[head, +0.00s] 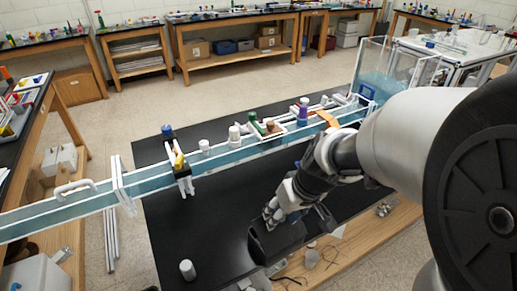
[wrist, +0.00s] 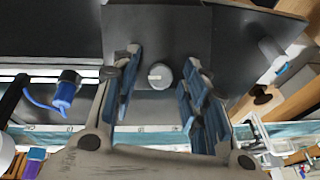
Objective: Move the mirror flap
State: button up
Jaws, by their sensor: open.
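My gripper (head: 270,220) hangs over the near part of the black bench, its fingers pointing down and left. In the wrist view the two blue-padded fingers of my gripper (wrist: 163,62) are spread apart. A small round grey knob (wrist: 160,76) shows between them, with no visible contact on either side. Behind it is a flat dark panel (wrist: 155,35). A dark plate (head: 276,240) also shows just below the fingers in the head view. It may be the mirror flap, but I cannot tell for sure.
A long water-filled channel (head: 80,207) runs across the black bench (head: 170,220), with clamps and bottles along it. A small grey cylinder (head: 187,270) stands at the near left. A clear tank (head: 385,75) is at the back right. The bench's left near part is mostly clear.

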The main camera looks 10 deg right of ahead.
jog(key=v, duration=1.2)
jog(key=shift+a, duration=0.1)
jog(key=s+a+m+t+h, duration=0.1)
jog(key=s+m+h, duration=0.1)
jog(key=s, duration=1.1)
jog(key=shift+s+a+f, duration=0.2)
jog(key=shift+a+f, duration=0.1)
jog(key=shift+f, duration=0.15)
dwell(1.9)
